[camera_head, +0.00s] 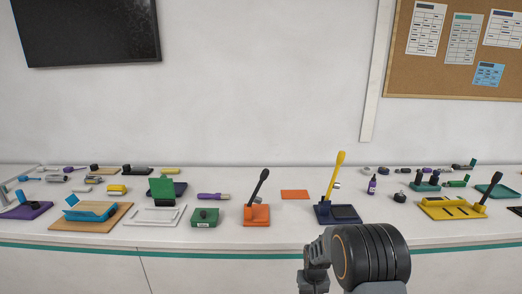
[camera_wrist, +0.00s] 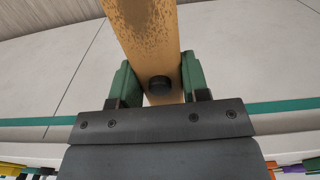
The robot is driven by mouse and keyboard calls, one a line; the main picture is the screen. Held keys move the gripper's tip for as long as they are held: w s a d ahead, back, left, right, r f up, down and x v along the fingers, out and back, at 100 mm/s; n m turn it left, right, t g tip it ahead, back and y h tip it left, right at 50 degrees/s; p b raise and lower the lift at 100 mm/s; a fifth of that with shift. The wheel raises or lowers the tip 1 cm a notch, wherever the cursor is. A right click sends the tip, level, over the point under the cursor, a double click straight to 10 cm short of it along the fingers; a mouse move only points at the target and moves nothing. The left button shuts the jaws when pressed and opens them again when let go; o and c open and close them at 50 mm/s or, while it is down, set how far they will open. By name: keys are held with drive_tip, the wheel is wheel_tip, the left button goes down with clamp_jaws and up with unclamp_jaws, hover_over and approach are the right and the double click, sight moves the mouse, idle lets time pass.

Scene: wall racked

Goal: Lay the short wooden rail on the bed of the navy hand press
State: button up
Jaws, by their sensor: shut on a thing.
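The navy hand press (camera_head: 324,217) stands on the bench right of centre in the head view. Its yellow lever stands up, leaning slightly right, and its dark flat bed (camera_head: 347,213) looks bare. In the wrist view, my gripper (camera_wrist: 158,76) is shut on a tan, dark-speckled bar, which looks like the short wooden rail (camera_wrist: 142,30). The green fingers press its two sides. A round black knob shows on the rail between them. The rail's far end runs out of the picture. My gripper and the rail do not show in the head view.

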drive_tip(key=s+f, duration=0.4)
drive_tip(key=s, duration=0.1)
drive_tip(key=shift+s+b, duration=0.3)
drive_tip(key=shift+b, duration=0.15)
idle(0.6)
